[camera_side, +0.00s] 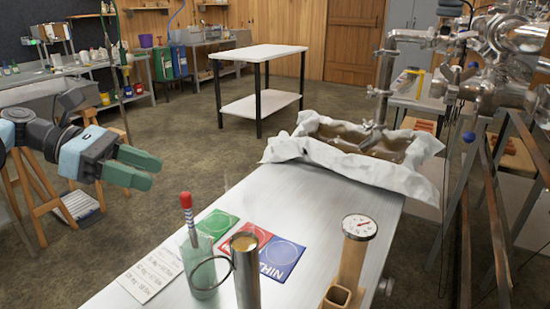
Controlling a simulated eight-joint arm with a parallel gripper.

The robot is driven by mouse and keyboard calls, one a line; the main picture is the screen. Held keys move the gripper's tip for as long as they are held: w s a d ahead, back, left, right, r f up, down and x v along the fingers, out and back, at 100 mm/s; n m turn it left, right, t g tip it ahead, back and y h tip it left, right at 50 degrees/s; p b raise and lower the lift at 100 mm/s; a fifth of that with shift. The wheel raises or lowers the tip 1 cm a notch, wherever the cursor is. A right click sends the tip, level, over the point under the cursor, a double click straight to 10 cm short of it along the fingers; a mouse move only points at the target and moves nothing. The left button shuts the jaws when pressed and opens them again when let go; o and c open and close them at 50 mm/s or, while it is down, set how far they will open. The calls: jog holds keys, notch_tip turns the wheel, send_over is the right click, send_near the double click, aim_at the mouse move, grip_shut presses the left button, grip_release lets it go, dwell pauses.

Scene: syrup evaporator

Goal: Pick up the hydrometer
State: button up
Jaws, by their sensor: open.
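A red-topped rod (187,218) with a grey lower part stands slightly tilted in a clear greenish glass vessel (204,282) at the front of the metal table. It may be the hydrometer, but I cannot tell for sure. Beside it stands a tall metal cup (246,276) with a loop handle and amber liquid inside. A faint thin clear stem shows near the cup, too faint to identify. My gripper (156,172) has green fingers, is open and empty, and is at the left, apart from the glass and above the floor beyond the table.
The metal table (315,205) carries colored cards (279,257), a printed sheet (152,270), a wooden holder with a round dial (358,230) and a cloth-lined tray of brown liquid (290,147). Metal clamps and pipes crowd the right. A white-topped table (262,52) stands behind.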

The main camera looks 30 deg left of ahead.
aim_at(188, 207)
jog(key=shift+w+d+f, duration=0.35)
jog(key=shift+d+f, duration=0.45)
jog(key=shift+d, duration=0.5)
jog(key=shift+w+d+f, duration=0.35)
jog(key=shift+d+f, duration=0.5)
jog(key=shift+d, duration=0.45)
jog(key=shift+w+d+f, duration=0.35)
jog(key=shift+d+f, duration=0.45)
jog(key=shift+d, duration=0.5)
jog(key=shift+c, duration=0.4)
jog(key=shift+t, duration=0.3)
jog(key=c, duration=0.8)
jog(key=shift+o, duration=0.2)
jog(key=shift+r, duration=0.1)
